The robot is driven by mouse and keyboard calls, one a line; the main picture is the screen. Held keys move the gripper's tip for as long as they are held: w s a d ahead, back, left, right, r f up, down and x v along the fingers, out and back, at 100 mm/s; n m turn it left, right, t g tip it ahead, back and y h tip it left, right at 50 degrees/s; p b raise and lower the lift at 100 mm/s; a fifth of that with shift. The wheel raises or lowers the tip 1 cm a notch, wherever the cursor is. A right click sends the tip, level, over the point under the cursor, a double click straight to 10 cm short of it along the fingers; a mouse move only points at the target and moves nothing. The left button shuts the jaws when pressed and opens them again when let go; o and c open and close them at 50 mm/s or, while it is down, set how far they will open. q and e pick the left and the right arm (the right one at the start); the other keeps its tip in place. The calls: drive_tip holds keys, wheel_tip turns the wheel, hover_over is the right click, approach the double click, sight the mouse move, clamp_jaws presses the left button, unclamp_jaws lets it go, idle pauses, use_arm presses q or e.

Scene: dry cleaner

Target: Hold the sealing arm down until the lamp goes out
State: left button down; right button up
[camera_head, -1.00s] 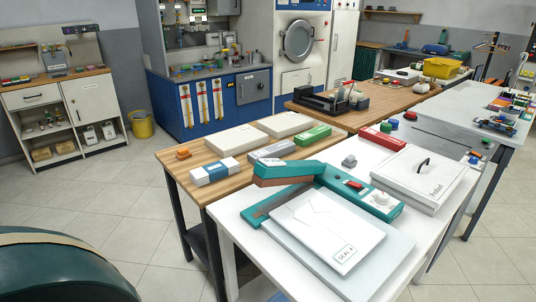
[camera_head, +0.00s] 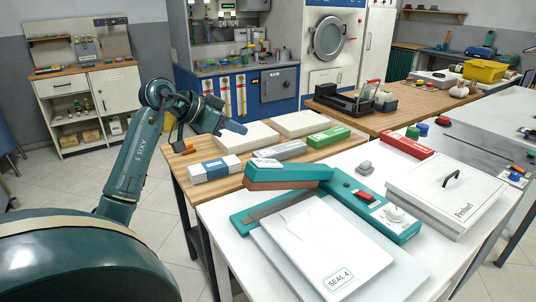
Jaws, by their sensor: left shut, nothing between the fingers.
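The teal bag sealer stands on the white table, with its sealing arm (camera_head: 290,174) raised at the left end above the sealing bar (camera_head: 262,210). Its base carries a red switch or lamp (camera_head: 365,197) and a pale knob (camera_head: 396,214); I cannot tell whether the red part is lit. A white bag marked "SEAL 4" (camera_head: 325,246) lies in front with its far edge at the bar. My left gripper (camera_head: 236,128) is shut and empty, above the wooden table's left end, left of and beyond the sealing arm. My right gripper is not in view.
A white lidded box (camera_head: 446,190) stands right of the sealer. A small grey piece (camera_head: 365,167) and a red box (camera_head: 405,145) lie behind it.

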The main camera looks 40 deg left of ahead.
use_arm(q)
drive_tip(key=shift+s+a+r, duration=0.1)
drive_tip(key=shift+s+a, duration=0.05)
drive_tip(key=shift+a, duration=0.2)
drive_tip(key=p, duration=0.1)
hover_over(259, 160)
drive_tip(key=w, duration=0.2)
drive_tip(key=f, duration=0.6)
drive_tip(key=shift+s+d, duration=0.25)
drive_tip(key=shift+d, duration=0.1)
drive_tip(key=shift+s+a+f, duration=0.1)
drive_tip(key=shift+s+f, duration=0.2)
drive_tip(key=shift+f, duration=0.3)
drive_tip(key=shift+s+a+f, duration=0.1)
drive_tip(key=shift+s+f, duration=0.15)
drive_tip(key=shift+f, duration=0.35)
drive_tip(key=shift+s+f, duration=0.2)
drive_tip(key=shift+f, duration=0.25)
